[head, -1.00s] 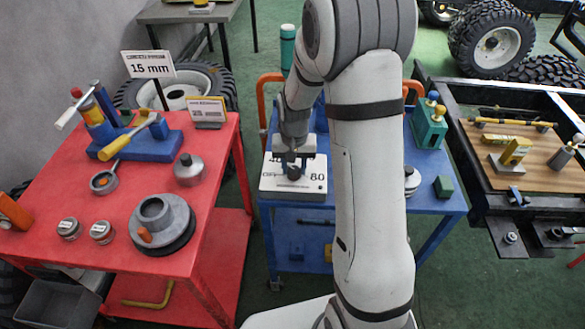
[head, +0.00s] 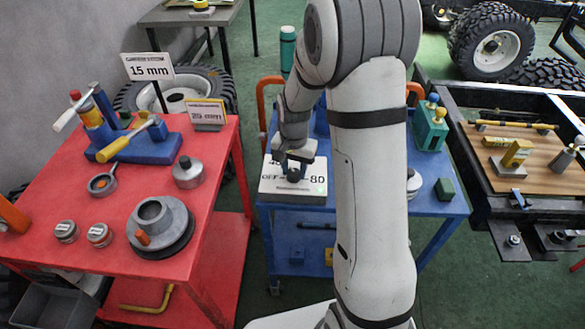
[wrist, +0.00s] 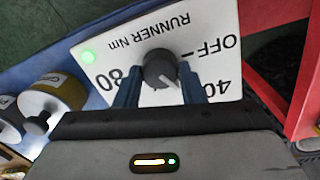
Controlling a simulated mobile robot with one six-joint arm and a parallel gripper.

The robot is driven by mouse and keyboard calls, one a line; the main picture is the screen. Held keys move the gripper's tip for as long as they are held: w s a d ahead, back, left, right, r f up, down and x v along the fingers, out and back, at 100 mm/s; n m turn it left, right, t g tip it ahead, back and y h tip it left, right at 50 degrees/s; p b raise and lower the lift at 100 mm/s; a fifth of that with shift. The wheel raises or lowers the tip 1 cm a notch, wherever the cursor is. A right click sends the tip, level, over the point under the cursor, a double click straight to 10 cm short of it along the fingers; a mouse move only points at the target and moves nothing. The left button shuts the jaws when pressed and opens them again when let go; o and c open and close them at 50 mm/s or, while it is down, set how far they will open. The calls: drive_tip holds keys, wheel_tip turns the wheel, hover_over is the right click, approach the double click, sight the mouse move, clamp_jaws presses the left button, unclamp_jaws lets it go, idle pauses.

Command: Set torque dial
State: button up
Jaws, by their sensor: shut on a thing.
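The torque dial is a dark round knob (wrist: 158,66) on a white panel box (head: 276,183) marked "OFF", "40", "80" and "RUNNER Nm". In the wrist view the knob's white pointer line aims to the lower right, on the 40 side; its exact setting cannot be told. A green light (wrist: 88,57) glows on the panel near the 80; it also shows in the head view (head: 322,190). My gripper (wrist: 158,75) is shut on the knob, one blue-grey finger at each side. In the head view my gripper (head: 293,170) stands over the box, tilted.
A red cart (head: 60,250) with small metal parts stands to the left. A dark frame bench (head: 480,200) stands at the right.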

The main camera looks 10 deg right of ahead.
sight(294, 172)
drive_tip(key=o, duration=1)
drive_tip(key=shift+r, duration=3.9)
drive_tip(key=shift+r, duration=0.1)
